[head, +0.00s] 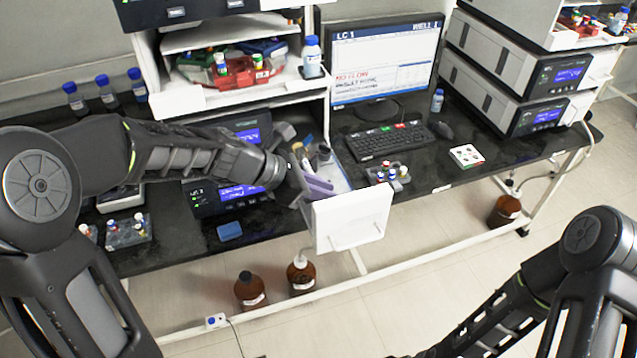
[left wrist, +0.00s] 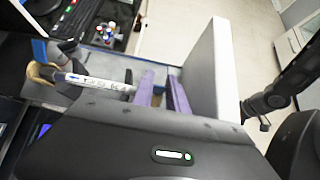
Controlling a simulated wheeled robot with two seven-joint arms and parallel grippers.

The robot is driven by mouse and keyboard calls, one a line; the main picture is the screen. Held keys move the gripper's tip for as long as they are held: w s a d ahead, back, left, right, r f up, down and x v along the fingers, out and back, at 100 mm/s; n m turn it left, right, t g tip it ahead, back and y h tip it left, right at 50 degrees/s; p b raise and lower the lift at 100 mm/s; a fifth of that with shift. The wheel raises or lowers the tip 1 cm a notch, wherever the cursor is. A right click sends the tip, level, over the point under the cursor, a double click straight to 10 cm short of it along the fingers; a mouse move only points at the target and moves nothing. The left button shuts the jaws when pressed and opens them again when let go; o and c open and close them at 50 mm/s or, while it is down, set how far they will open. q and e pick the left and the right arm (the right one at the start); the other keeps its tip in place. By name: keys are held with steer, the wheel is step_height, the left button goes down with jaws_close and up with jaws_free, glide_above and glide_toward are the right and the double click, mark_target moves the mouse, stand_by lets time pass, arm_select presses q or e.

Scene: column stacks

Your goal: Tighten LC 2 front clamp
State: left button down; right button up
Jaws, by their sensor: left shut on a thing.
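My left gripper (head: 318,186) reaches into the open column compartment (head: 350,222) of the left LC stack. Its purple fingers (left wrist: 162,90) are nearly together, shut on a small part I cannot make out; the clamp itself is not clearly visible. A white labelled column (left wrist: 92,82) with a tan end (left wrist: 40,72) lies beside the fingers; the tan end also shows in the head view. The white compartment front (head: 352,215) stands right of the fingers. My right arm is at the lower right; its gripper is out of frame.
A small vial rack (head: 388,176), a keyboard (head: 388,142) and a monitor (head: 384,62) stand right of the compartment. A blue block (head: 229,231) lies on the bench to the left. Brown bottles (head: 250,290) stand on the floor below. A second LC stack (head: 500,90) is farther right.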

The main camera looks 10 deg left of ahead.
arm_select(q)
steer(key=d+g+y, duration=0.1)
steer(key=y, duration=0.1)
steer(key=w+d+g+y, duration=0.1)
steer(key=shift+f+g+y, duration=0.1)
steer(key=shift+g+y, duration=0.2)
steer(key=shift+y, duration=0.1)
steer(key=g+y, duration=0.1)
steer(key=d+y, duration=0.1)
steer(key=y, duration=0.1)
steer(key=shift+w+f+g, duration=0.4)
steer(key=shift+w+d+f+g+y, duration=0.1)
steer(key=shift+d+f+g+y, duration=0.15)
steer(key=shift+g+y, duration=0.35)
steer(key=shift+f, duration=0.1)
steer(key=c, duration=1.4)
jaws_free()
steer(key=shift+o, duration=0.4)
steer(key=shift+a, duration=0.1)
